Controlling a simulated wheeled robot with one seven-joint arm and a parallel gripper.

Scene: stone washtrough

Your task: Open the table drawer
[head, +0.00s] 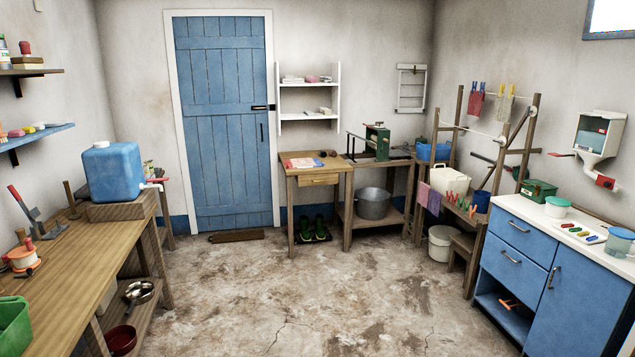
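A small wooden table (344,168) stands against the back wall, just right of the blue door. Its drawer (319,180) is under the left part of the top and has a wooden front. The drawer looks shut, its front about level with the table's front. A handle on it is too small to make out clearly. My gripper is not in view.
Open stone floor (300,285) lies before the table. Green-and-black footwear (313,229) is under it. A long workbench (85,257) lines the left; a blue cabinet (545,270) stands right.

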